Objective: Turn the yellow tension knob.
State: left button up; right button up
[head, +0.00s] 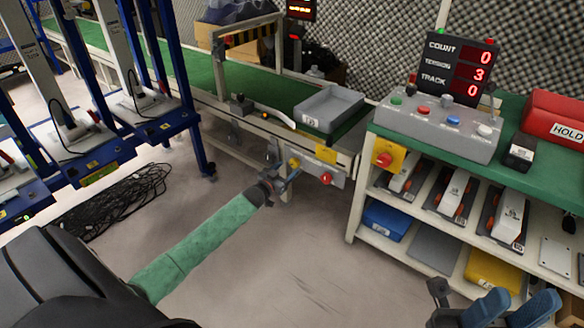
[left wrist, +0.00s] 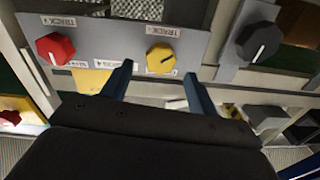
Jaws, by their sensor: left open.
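The yellow tension knob (head: 294,163) sits on a grey panel (head: 308,172) on the conveyor's side in the head view. In the left wrist view the yellow knob (left wrist: 160,58) is faceted, with a dark pointer line slanting slightly up to the right. My left gripper (head: 284,181) is open in front of the panel. In the left wrist view its blue fingers (left wrist: 158,72) are spread to either side below the knob, with nothing between them. Contact with the knob is not visible. My right gripper (head: 517,300) is low at the right, its blue fingers apart and empty.
A red knob (left wrist: 55,48) and a black knob (left wrist: 258,41) flank the yellow one. A display (head: 459,67) reads count 0, tension 3, track 0. A grey tray (head: 330,108) stands above the panel. The shelved green-topped bench (head: 520,170) is to the right. Cables (head: 115,200) lie on the floor.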

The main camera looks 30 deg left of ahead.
aim_at(293, 164)
pick_arm(q)
jog(key=shift+w+d+b, duration=0.1)
jog(key=shift+w+b, duration=0.45)
jog(key=shift+w, duration=1.55)
jog(key=c, duration=1)
